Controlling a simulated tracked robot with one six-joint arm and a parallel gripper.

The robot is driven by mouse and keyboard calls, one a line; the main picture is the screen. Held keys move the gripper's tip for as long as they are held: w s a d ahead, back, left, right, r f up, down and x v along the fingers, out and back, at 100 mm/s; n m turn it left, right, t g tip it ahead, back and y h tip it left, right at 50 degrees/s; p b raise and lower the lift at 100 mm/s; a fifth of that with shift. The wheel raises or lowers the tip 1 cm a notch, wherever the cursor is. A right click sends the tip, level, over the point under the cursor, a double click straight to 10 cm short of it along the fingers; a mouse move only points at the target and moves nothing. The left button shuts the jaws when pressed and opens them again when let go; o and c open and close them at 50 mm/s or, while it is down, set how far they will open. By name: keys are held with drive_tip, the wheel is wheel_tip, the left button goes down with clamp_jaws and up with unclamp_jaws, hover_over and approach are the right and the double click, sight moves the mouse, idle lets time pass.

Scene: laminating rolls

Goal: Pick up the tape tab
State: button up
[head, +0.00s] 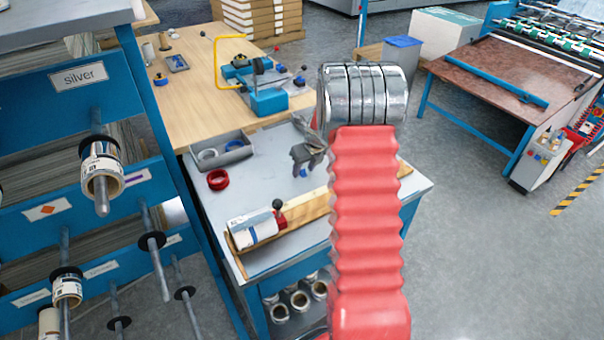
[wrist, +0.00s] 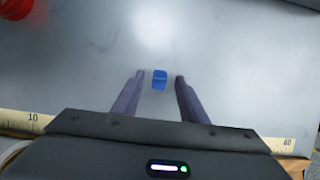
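A small blue tab (wrist: 160,79), which I take to be the tape tab, lies on the grey bench top. In the wrist view my gripper (wrist: 159,77) is open, with one dark finger on each side of the tab. A gap shows between the tab and each finger. In the head view my gripper (head: 308,157) hangs over the middle of the grey bench, and a bit of blue shows beside its fingers. I cannot tell how high the fingertips are above the bench.
The grey bench (head: 300,190) carries a grey tray (head: 222,152), a red ring (head: 218,180) and a white roll (head: 252,229) on a wooden board. A yellow ruler (wrist: 25,121) runs along the edge in the wrist view. A roll rack stands at left.

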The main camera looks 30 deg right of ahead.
sight(304, 175)
drive_tip(key=shift+c, duration=0.3)
clamp_jaws()
wheel_tip(304, 175, up, 10)
idle(0.8)
idle(0.5)
